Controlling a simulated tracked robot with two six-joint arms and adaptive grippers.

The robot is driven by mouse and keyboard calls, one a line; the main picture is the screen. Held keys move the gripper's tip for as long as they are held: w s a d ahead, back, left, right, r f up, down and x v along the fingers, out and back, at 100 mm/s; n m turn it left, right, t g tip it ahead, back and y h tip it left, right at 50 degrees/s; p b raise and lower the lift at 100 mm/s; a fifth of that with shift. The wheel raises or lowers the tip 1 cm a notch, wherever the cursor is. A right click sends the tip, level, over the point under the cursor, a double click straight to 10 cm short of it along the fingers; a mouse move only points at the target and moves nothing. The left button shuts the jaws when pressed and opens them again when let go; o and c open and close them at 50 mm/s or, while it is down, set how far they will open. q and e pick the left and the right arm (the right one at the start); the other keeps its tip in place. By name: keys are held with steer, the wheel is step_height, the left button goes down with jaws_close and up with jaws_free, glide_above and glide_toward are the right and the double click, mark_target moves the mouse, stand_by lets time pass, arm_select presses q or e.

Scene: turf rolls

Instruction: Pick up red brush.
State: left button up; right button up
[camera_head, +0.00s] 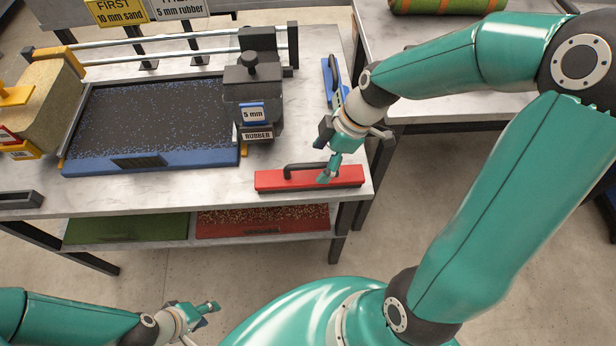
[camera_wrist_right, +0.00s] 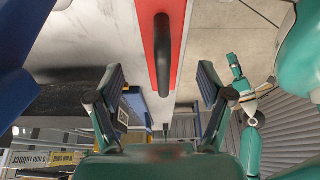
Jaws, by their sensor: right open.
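The red brush (camera_head: 270,180), a long red block with a black arched handle, lies at the front right edge of the worktable. In the right wrist view the brush (camera_wrist_right: 178,70) and its dark handle lie between the fingers, beyond their tips. My right gripper (camera_head: 328,174) is above the right part of the brush, by the handle's end. In its wrist view the right gripper (camera_wrist_right: 161,80) is open with nothing held; contact with the brush cannot be told. My left gripper (camera_head: 209,308) is low in the head view, away from the table; its opening is unclear.
A blue-framed tray of dark granules (camera_head: 150,110) fills the left of the worktable (camera_head: 215,190). A dark box labelled 5 mm rubber (camera_head: 253,100) stands behind the brush. A blue brush (camera_head: 331,80) lies at the back right. Green and red trays (camera_head: 260,220) sit on the shelf below.

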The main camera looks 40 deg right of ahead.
mark_target(310, 176)
steer(key=x, duration=0.7)
steer(key=shift+a+f, duration=0.1)
steer(key=shift+a, duration=0.15)
steer(key=c, duration=1.2)
